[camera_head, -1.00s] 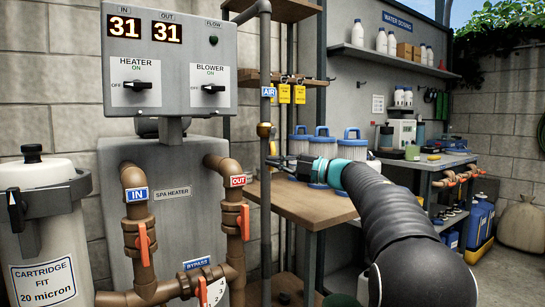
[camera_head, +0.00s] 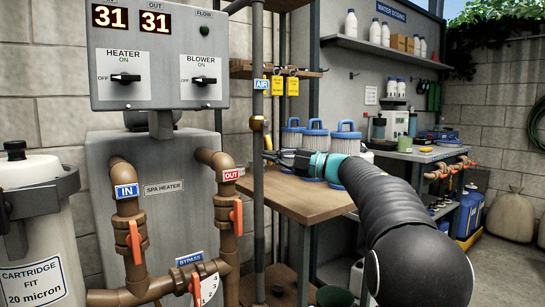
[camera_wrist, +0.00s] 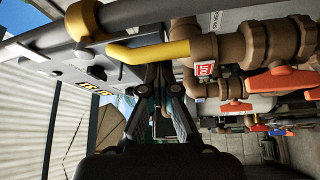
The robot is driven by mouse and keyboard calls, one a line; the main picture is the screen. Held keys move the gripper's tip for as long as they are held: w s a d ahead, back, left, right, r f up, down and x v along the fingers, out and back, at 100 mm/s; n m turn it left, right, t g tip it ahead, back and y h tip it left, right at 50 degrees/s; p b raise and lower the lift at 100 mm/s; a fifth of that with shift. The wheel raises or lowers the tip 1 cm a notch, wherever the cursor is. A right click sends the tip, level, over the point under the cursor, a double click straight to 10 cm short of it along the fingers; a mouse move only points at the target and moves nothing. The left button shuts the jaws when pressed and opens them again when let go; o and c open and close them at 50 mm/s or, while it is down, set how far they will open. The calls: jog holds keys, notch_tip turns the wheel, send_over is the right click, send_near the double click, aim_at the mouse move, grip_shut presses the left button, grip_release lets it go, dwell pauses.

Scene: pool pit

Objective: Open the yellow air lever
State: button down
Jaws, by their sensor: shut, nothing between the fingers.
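The brass-yellow air valve (camera_head: 258,124) sits on the upright grey pipe below the blue AIR sign (camera_head: 261,85). In the wrist view its yellow body (camera_wrist: 83,18) rings the grey pipe, and the bent yellow lever (camera_wrist: 150,51) stretches to the right, in front of a brown pipe. My gripper (camera_head: 268,155) is just below and right of the valve in the head view. In the wrist view its fingertips (camera_wrist: 161,75) are together, close to the lever's middle. I cannot tell whether they touch it. The gripper is shut and empty.
The spa heater (camera_head: 165,215) with brown pipes and orange handles (camera_head: 236,217) stands left of the air pipe. A wooden table (camera_head: 300,200) with blue-capped cartridges (camera_head: 315,140) lies behind my arm. Yellow tags (camera_head: 292,86) hang from a wooden shelf behind.

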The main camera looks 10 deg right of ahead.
jog(key=shift+w+d+f, duration=0.1)
jog(key=shift+f, duration=0.05)
jog(key=s+d+b, duration=0.2)
jog(key=s+d, duration=0.2)
jog(key=s, duration=0.4)
jog(key=shift+d, duration=0.4)
jog(key=shift+s, duration=0.1)
